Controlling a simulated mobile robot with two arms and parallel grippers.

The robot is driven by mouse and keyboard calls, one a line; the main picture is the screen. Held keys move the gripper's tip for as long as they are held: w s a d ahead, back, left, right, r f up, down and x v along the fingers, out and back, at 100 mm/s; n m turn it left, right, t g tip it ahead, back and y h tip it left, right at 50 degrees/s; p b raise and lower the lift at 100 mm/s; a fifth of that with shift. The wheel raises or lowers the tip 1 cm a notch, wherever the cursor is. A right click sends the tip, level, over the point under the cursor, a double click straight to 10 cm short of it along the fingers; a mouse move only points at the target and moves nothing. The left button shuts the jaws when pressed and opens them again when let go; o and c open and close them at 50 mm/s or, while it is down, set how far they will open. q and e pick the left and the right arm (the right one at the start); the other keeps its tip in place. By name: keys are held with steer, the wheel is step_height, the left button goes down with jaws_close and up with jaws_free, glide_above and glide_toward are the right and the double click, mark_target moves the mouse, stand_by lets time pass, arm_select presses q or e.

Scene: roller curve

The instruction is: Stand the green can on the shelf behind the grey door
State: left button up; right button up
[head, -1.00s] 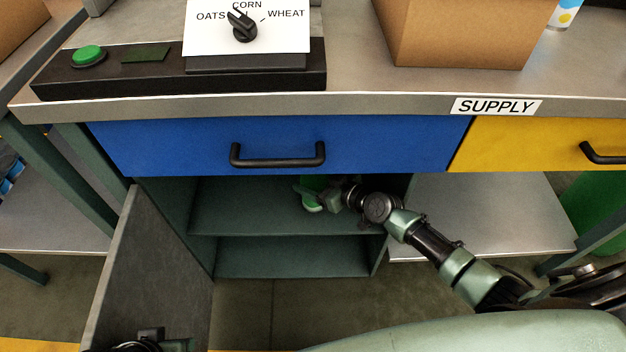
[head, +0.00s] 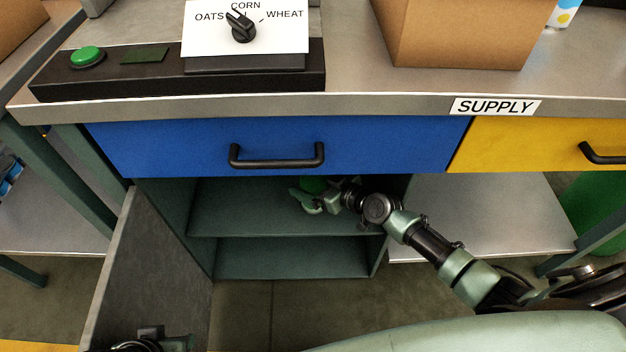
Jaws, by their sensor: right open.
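The grey door (head: 150,275) hangs wide open at the left of the cabinet. Behind it is the shelf (head: 250,218), with a lower board beneath. The green can (head: 314,185) is on or just above the upper shelf; its top is hidden under the blue drawer and its lower part is behind my gripper. My right gripper (head: 303,200) reaches into the cabinet from the right, with its jaws open at the can. Whether a finger touches the can I cannot tell. Part of my left arm shows at the bottom left; its jaws cannot be made out.
The blue drawer (head: 280,146) with a black handle closes off the space just above the shelf. The counter edge marked SUPPLY (head: 497,106) overhangs it. The cabinet's right wall stands close to my right arm. The shelf's left part is bare.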

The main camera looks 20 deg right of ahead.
steer(key=p+v, duration=0.1)
steer(key=v, duration=0.6)
steer(key=shift+s+r, duration=0.2)
steer(key=shift+d, duration=0.15)
